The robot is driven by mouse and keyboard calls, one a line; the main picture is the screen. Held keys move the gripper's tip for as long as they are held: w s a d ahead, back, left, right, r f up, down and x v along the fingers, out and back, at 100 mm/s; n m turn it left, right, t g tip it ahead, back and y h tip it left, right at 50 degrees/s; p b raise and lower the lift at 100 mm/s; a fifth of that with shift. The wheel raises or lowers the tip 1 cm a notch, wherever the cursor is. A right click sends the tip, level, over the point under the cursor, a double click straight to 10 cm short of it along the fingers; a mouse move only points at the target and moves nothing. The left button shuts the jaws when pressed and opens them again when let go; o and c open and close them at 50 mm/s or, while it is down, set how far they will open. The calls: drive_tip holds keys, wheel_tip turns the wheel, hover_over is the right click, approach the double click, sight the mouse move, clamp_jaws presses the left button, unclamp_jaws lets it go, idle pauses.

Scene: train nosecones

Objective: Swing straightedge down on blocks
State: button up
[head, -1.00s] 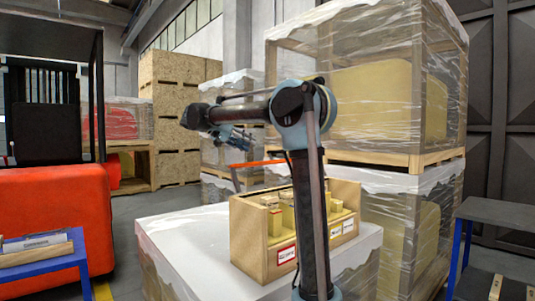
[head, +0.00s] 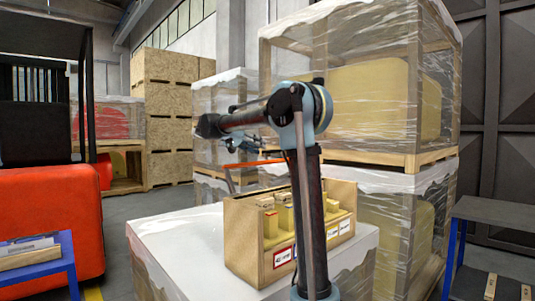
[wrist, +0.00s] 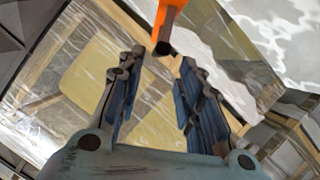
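The straightedge is an orange-red bar (head: 258,162) reaching across above the back of an open wooden box (head: 245,243), with a grey upright post at its left end. Several pale wooden blocks (head: 285,216) of differing heights stand in the box, partly hidden by my arm. My gripper (head: 240,146) is above the bar's left part, small and dark in the head view. In the wrist view my gripper (wrist: 158,72) is open and empty. The orange bar (wrist: 170,10) with a dark end lies just beyond the fingertips, between them in the picture; contact is not visible.
The box stands on a white wrapped crate (head: 175,232). Tall film-wrapped crates (head: 370,95) rise close behind my arm. A red vehicle (head: 50,210) and a blue-framed stand (head: 40,268) are at left. A dark table (head: 497,215) is at right.

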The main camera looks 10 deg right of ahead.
drive_tip(key=shift+x, duration=3)
drive_tip(key=shift+s, duration=0.1)
clamp_jaws()
